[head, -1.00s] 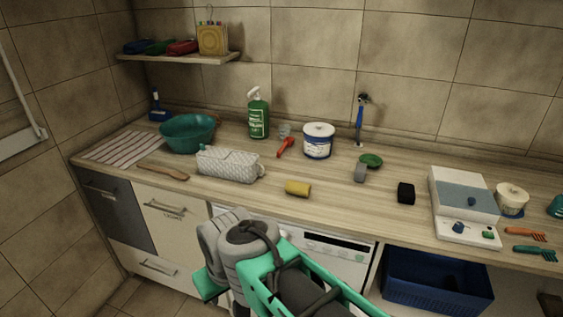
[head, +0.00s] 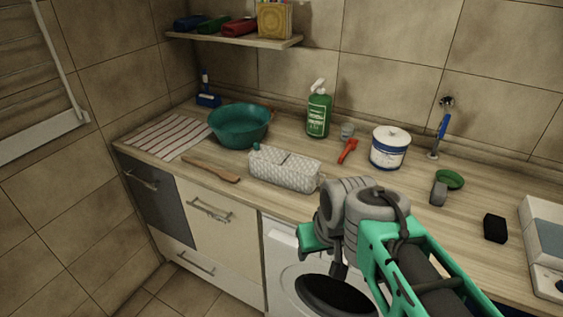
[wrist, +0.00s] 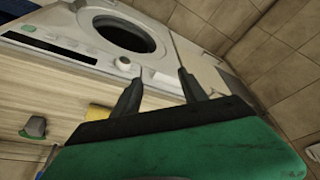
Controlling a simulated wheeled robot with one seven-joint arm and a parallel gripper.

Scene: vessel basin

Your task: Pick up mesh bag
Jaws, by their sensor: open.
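The mesh bag (head: 284,170), as I take it, is a pale grey, patterned, box-shaped bundle lying on the wooden counter. A small teal piece shows at its upper left end. My gripper (wrist: 160,77) is open and empty in the wrist view, its two dark fingers apart. It is in front of the counter, by the washing machine (wrist: 85,38). In the head view my arm is to the right of and nearer than the bag, apart from it. The bag does not show in the wrist view.
A wooden utensil (head: 211,169) lies left of the bag, and a teal bowl (head: 239,126) stands behind it. A yellow roll (wrist: 99,113) shows in the wrist view.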

